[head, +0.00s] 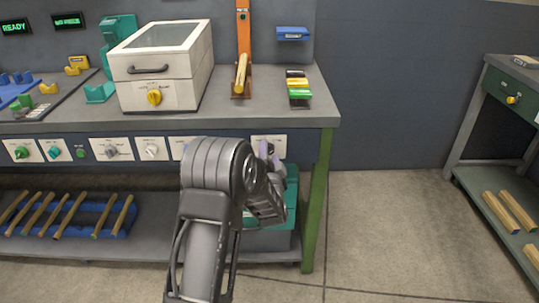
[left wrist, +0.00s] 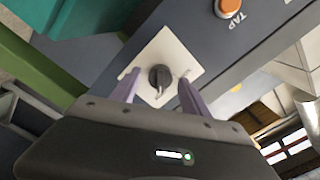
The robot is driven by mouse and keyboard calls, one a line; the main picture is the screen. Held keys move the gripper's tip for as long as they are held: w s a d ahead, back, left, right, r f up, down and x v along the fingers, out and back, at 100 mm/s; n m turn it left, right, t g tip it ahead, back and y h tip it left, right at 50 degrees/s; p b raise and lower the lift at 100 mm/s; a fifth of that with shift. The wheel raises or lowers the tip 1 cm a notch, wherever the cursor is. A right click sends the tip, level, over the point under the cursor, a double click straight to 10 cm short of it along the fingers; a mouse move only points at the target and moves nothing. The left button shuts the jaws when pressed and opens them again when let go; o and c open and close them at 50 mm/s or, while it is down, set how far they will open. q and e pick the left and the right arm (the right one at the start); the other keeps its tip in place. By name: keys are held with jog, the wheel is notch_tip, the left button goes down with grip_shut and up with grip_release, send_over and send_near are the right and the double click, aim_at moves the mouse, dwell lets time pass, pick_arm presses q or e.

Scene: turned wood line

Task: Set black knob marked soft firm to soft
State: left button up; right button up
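The black knob (left wrist: 160,77) sits on a white square plate (left wrist: 168,52) on the bench front, in the left wrist view. Its narrow grip runs roughly up and down in that picture. The soft and firm marks are too small to read. In the head view the plate (head: 280,141) shows at the right end of the panel row, with the knob largely hidden by my gripper. My left gripper (left wrist: 158,76) is open, its two purple fingers on either side of the knob with gaps between. It also shows in the head view (head: 268,150). My right gripper is out of view.
An orange TAP button (left wrist: 228,8) is on the same panel near the plate. Other knob plates (head: 110,150) line the bench front to the left. A green bench leg (head: 318,200) stands close to the right. The floor (head: 390,230) between the benches is clear.

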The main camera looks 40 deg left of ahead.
pick_arm(q)
grip_shut()
dwell(0.3)
jog(key=shift+f, duration=0.1)
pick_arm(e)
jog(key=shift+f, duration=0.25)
pick_arm(q)
jog(key=n+b, duration=0.4)
jog(key=shift+f, duration=0.1)
jog(key=n+b, duration=1.2)
jog(key=shift+s, duration=0.1)
jog(key=shift+n+b, duration=0.7)
jog(key=shift+n, duration=0.4)
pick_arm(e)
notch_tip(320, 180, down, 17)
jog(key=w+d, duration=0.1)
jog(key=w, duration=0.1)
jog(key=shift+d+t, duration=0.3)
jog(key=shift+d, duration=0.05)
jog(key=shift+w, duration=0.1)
